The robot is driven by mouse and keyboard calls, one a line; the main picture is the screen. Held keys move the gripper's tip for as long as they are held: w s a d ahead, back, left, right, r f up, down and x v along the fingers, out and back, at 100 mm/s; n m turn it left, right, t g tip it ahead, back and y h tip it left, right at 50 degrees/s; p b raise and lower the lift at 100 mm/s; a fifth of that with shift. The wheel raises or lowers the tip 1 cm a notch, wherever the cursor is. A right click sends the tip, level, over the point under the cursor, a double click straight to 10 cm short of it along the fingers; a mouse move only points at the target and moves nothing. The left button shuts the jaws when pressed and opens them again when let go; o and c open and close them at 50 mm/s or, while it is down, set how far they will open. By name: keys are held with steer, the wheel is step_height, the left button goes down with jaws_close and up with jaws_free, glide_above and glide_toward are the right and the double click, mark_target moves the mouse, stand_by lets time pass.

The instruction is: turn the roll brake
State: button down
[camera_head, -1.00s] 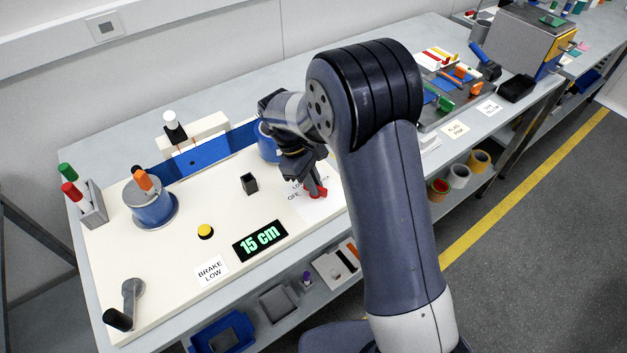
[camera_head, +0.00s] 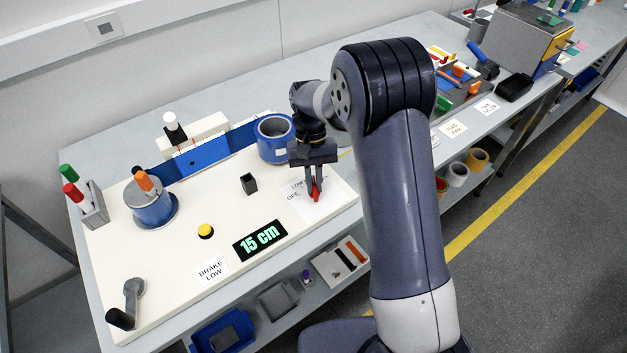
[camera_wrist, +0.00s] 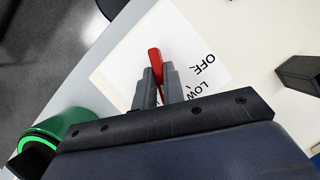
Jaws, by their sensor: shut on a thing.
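The roll brake is a red lever (camera_head: 316,190) on a white card (camera_head: 301,203) marked OFF and LOW, at the right end of the cream board. My gripper (camera_head: 313,190) points down over it, its two grey fingers shut on the red lever. In the wrist view the red lever (camera_wrist: 154,62) sticks out past the fingertips (camera_wrist: 161,78). The wording OFF and LOW shows to the right of the fingers there. Any further wording on the card is hidden. A sign (camera_head: 212,270) on the board reads BRAKE LOW.
A display (camera_head: 260,240) reads 15 cm. A black block (camera_head: 249,184), a yellow button (camera_head: 205,231) and a crank (camera_head: 128,302) are on the board. The board between them is clear.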

steer(key=m+y, duration=0.1)
steer(key=m, duration=0.2)
steer(key=m+y, duration=0.1)
steer(key=m, duration=0.2)
steer(key=shift+d+t+y, duration=0.1)
steer(key=shift+t+y, duration=0.2)
steer(key=shift+m, duration=0.4)
steer(key=c, duration=1.5)
jaws_free()
steer(key=b+v, duration=0.1)
steer(key=v, duration=1)
steer(key=shift+f, duration=0.2)
steer(key=p+x, duration=0.1)
steer(key=x, duration=0.9)
steer(key=shift+s+f, duration=0.25)
steer(key=shift+f, duration=0.05)
steer(key=shift+n, duration=0.3)
